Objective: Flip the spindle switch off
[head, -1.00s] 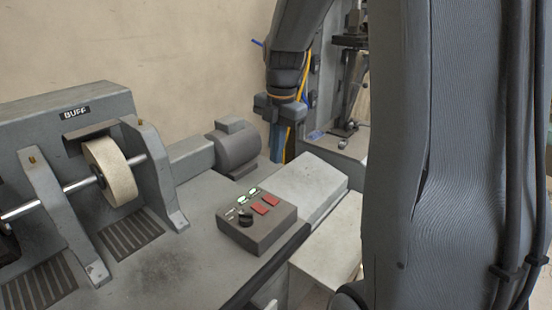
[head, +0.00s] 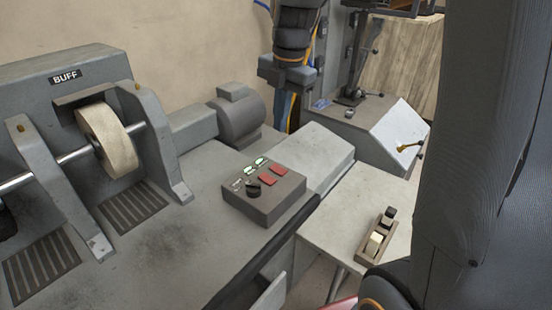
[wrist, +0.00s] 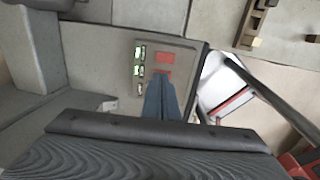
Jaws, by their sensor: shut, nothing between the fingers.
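A dark grey control box (head: 262,208) stands on the buffing machine's bed in the head view. The labels are too small to read. My gripper (wrist: 162,84) is shut and empty; in the wrist view its blue-grey fingers overlap the control box (wrist: 186,60) by one red rocker (wrist: 164,75) and hide part of its face. Contact cannot be told. In the head view my wrist hangs behind the box.
The buffing wheel (head: 107,140) and its shaft stand left, with a motor (head: 237,118) behind. A pale table (head: 335,235) at right carries a small block-like tool (head: 377,240). A grey machine (head: 385,130) with a brass lever stands at back right.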

